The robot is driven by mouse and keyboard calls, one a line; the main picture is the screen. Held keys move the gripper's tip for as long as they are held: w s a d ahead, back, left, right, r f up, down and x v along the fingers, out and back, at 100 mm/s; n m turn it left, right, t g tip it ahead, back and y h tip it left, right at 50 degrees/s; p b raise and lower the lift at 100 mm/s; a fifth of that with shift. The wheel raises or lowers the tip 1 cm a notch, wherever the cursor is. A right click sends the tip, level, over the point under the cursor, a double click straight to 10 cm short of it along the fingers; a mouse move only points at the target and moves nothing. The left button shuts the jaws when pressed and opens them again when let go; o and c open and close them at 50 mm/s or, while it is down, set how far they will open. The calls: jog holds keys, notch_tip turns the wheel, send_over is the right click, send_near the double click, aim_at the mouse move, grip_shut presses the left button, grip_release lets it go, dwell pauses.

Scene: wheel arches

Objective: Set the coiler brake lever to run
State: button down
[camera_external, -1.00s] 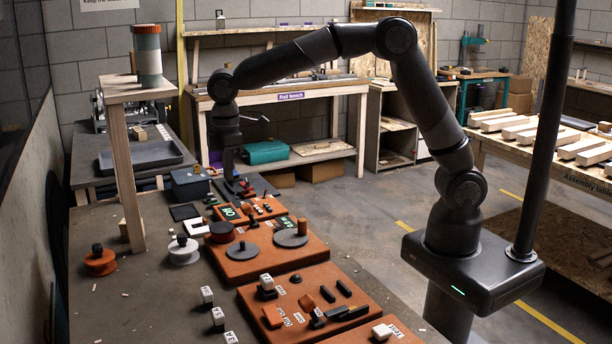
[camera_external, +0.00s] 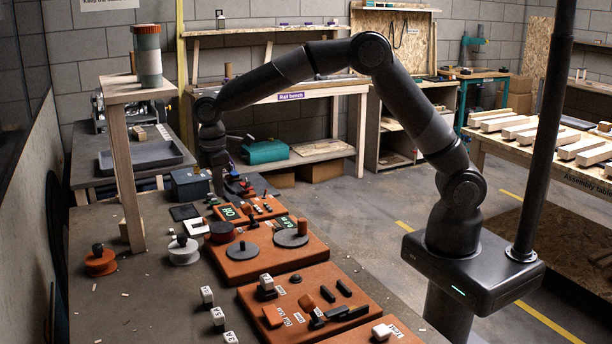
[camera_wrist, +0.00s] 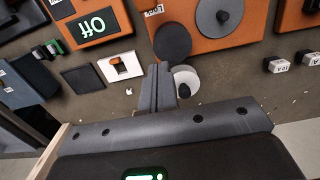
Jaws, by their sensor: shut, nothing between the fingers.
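My gripper (camera_wrist: 158,72) is shut and empty in the wrist view, its fingers pointing over the bench between a white plate with an orange tab (camera_wrist: 121,66) and a white spool (camera_wrist: 186,82). In the external view my gripper (camera_external: 217,188) is low at the far end of the bench, beside the blue-grey box. I cannot tell whether it touches anything. I cannot pick out the coiler brake lever for certain; no label naming it is readable. An orange panel (camera_wrist: 109,38) has a green "OFF" sign, upside down in the wrist view.
Orange boards (camera_external: 252,267) with discs, knobs and blocks line the bench's right side. A blue-grey box (camera_external: 178,188), a dark square (camera_wrist: 82,82), a white spool (camera_external: 183,257) and an orange spool (camera_external: 100,264) stand around. A wooden post stand (camera_external: 122,180) rises at left.

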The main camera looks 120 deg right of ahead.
aim_at(224, 223)
jog(key=f, duration=0.7)
jog(key=shift+s+f, duration=0.2)
jog(key=shift+f, duration=0.1)
jog(key=shift+s, duration=0.4)
jog(key=shift+s+r, duration=0.35)
jog(key=shift+s, duration=0.4)
jog(key=shift+s+r, duration=0.3)
jog(key=shift+s, duration=0.4)
jog(key=shift+s+r+t, duration=0.15)
jog(key=shift+s+t, duration=0.05)
jog(key=shift+t, duration=0.2)
